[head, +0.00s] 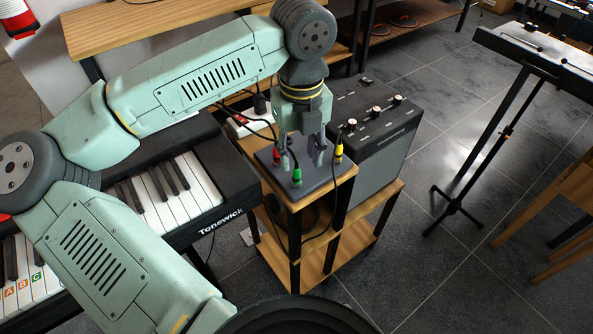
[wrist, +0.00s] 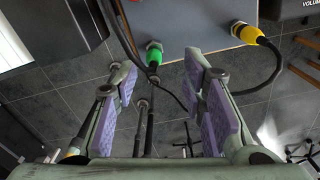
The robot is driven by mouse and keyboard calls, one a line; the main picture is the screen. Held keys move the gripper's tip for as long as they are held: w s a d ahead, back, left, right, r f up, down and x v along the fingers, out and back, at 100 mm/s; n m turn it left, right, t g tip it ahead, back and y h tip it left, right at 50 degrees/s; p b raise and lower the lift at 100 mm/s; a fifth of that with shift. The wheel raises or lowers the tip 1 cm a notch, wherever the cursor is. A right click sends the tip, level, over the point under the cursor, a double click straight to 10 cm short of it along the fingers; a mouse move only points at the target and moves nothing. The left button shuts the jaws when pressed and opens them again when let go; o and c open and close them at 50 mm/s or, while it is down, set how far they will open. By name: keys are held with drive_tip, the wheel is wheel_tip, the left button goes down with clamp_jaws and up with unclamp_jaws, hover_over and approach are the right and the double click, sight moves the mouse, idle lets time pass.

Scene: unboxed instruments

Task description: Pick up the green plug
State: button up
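The green plug (head: 297,176) stands in a socket of the dark panel (head: 318,178) on top of the small wooden stand. It also shows in the wrist view (wrist: 153,57), with a dark cable running from it. My gripper (head: 303,152) is over the panel, close to the plug in the head view. In the wrist view my gripper (wrist: 161,77) is open, its purple-padded fingers apart and empty. The green plug lies just beyond the gap between the fingertips, slightly left of its middle. I cannot tell the exact height between them.
A red plug (head: 276,156) and a yellow plug (head: 339,153) sit in the same panel. The yellow plug (wrist: 250,35) has a cable looping down near the right finger. A black amplifier (head: 380,125) stands behind right, a keyboard (head: 207,200) left.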

sight(297, 167)
drive_tip(key=shift+a+f+p, duration=0.2)
drive_tip(key=shift+f+p, duration=0.35)
drive_tip(key=shift+f, duration=0.8)
drive_tip(key=shift+a+f+p, duration=0.15)
drive_tip(key=shift+f+p, duration=0.35)
drive_tip(key=shift+f, duration=0.85)
drive_tip(key=shift+c, duration=0.5)
clamp_jaws()
